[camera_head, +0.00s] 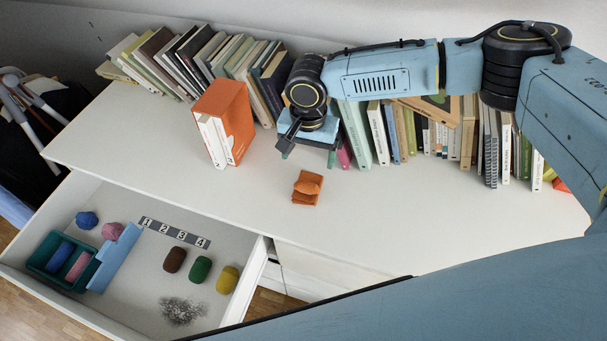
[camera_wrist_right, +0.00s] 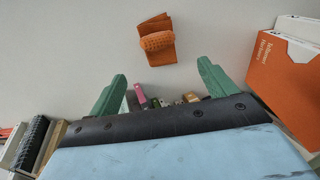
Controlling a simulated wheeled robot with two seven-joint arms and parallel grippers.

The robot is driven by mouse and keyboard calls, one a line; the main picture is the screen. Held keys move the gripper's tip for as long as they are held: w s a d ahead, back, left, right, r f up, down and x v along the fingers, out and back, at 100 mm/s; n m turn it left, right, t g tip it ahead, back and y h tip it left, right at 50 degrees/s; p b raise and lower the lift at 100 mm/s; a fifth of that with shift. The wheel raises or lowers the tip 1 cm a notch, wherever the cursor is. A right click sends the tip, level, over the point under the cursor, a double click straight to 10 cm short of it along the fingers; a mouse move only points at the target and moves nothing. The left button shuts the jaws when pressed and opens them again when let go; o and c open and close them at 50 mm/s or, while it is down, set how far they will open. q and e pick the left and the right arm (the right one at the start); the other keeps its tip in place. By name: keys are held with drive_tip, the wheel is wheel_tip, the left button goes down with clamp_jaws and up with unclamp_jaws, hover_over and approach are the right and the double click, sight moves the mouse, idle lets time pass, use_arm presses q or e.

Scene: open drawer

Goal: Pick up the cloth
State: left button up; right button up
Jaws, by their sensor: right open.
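The orange cloth (camera_head: 307,188) lies folded in a small bundle on the white desktop, in front of the row of books. It also shows in the right wrist view (camera_wrist_right: 159,52), at the top, with a rounded ridged part on it. My right gripper (camera_head: 308,154) is over the desktop, behind the cloth in the head view. Its two green fingers (camera_wrist_right: 161,75) are spread apart with nothing between them, and the cloth lies beyond their tips. My left gripper is not in view.
Orange-and-white books (camera_head: 230,110) stand left of my right gripper. Leaning books (camera_head: 195,55) line the back. An open drawer (camera_head: 135,280) at front left holds a teal tray (camera_head: 35,262), a blue bar (camera_head: 117,258) and several coloured lumps. The desktop around the cloth is clear.

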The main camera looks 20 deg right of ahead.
sight(308, 181)
drive_tip(key=f, duration=0.6)
drive_tip(key=shift+s+b, duration=0.3)
drive_tip(key=shift+b, duration=0.1)
wheel_tip(308, 181, down, 2)
drive_tip(key=shift+f, duration=0.1)
wheel_tip(308, 181, down, 3)
drive_tip(key=shift+r+b, duration=0.15)
drive_tip(key=shift+b, duration=0.25)
drive_tip(key=shift+w+f, duration=0.1)
drive_tip(key=shift+f, duration=0.4)
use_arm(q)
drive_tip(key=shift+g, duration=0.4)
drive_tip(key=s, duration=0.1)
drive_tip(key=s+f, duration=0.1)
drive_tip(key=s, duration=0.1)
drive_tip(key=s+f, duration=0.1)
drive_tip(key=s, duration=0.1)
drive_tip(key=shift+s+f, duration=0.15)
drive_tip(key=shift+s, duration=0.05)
use_arm(e)
drive_tip(key=c, duration=1)
